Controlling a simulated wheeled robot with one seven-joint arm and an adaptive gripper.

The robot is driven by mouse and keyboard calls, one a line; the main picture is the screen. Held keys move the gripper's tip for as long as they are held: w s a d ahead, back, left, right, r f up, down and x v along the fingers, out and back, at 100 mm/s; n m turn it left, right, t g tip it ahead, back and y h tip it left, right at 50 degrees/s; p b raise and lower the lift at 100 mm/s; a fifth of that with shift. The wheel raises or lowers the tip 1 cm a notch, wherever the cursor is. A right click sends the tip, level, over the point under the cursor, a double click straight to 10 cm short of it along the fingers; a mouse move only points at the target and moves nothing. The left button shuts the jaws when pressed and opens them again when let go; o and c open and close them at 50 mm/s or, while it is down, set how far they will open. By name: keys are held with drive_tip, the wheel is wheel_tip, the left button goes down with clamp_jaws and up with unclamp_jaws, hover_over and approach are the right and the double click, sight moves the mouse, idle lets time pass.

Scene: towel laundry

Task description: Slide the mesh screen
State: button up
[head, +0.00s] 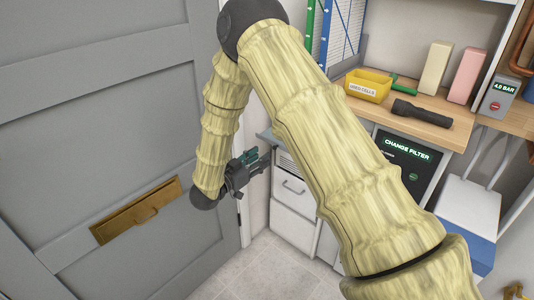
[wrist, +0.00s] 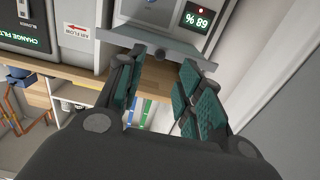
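My gripper (head: 262,160) is at the end of my bent arm, beside the white drawer cabinet, near the grey door. In the wrist view its two teal-padded fingers (wrist: 160,64) are apart, with nothing held between them. A flat grey plate (wrist: 180,46) with a small dark knob lies just beyond the fingertips, on the front of a white unit. I cannot tell whether this plate belongs to the mesh screen or whether the fingers touch it. In the head view a blue-framed white wire grid (head: 342,30) stands at the back. My arm hides part of the cabinet.
A grey door (head: 90,120) with a brass plate (head: 138,212) fills the left. The wooden counter (head: 376,112) holds a yellow bin (head: 367,87), a black torch (head: 421,113) and pale and pink boxes. A "CHANGE FILTER" display (head: 407,149) is under it. The floor (head: 262,272) is clear.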

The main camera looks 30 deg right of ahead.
drive_tip(key=shift+v, duration=2.7)
drive_tip(key=s+f+n+t+y, duration=0.1)
drive_tip(key=s+f+n+y, duration=0.4)
drive_tip(key=f, duration=0.7)
drive_tip(key=s+f+n+t+y, duration=0.1)
drive_tip(key=s+f+n+y, duration=0.45)
drive_tip(key=f, duration=0.65)
drive_tip(key=s+a+f+g+y, duration=0.1)
drive_tip(key=s+f+g+y, duration=0.1)
drive_tip(key=s+f, duration=0.35)
drive_tip(key=s+a+f+g+y, duration=0.1)
drive_tip(key=s+a+f+y, duration=0.1)
drive_tip(key=s, duration=0.6)
drive_tip(key=s+a+f+n+g+y, duration=0.1)
drive_tip(key=s+g, duration=0.2)
drive_tip(key=s, duration=0.7)
drive_tip(key=s+f+n+g+y, duration=0.1)
drive_tip(key=s+n+g, duration=0.15)
drive_tip(key=s, duration=0.65)
wheel_tip(320, 180, up, 16)
drive_tip(key=p, duration=1.6)
drive_tip(key=shift+m, duration=0.4)
